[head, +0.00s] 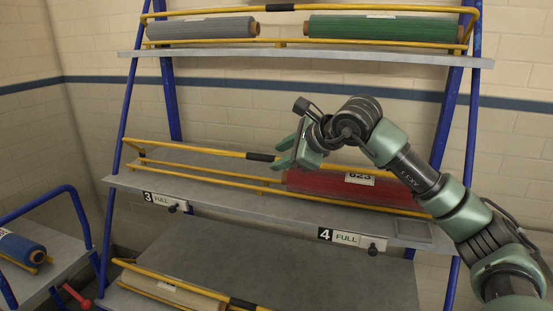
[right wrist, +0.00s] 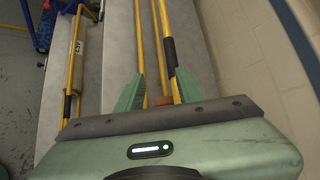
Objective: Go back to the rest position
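My right gripper (head: 283,152) is in front of the rack at middle-shelf height, near the left end of the red roll (head: 340,187). In the right wrist view its two green fingers (right wrist: 158,92) stand apart with nothing held between them. Yellow rails (right wrist: 143,40) and what looks like a roll end show beyond the fingers. My right arm comes in from the right, in front of the middle shelf. My left gripper is in neither view.
The blue-framed rack has a top shelf (head: 290,58) with a grey roll (head: 200,28) and a green roll (head: 385,28). A middle shelf (head: 135,182) has yellow rails and label plates 3 and 4. A cream roll (head: 170,290) lies lower. A cart with a blue roll (head: 20,248) stands left.

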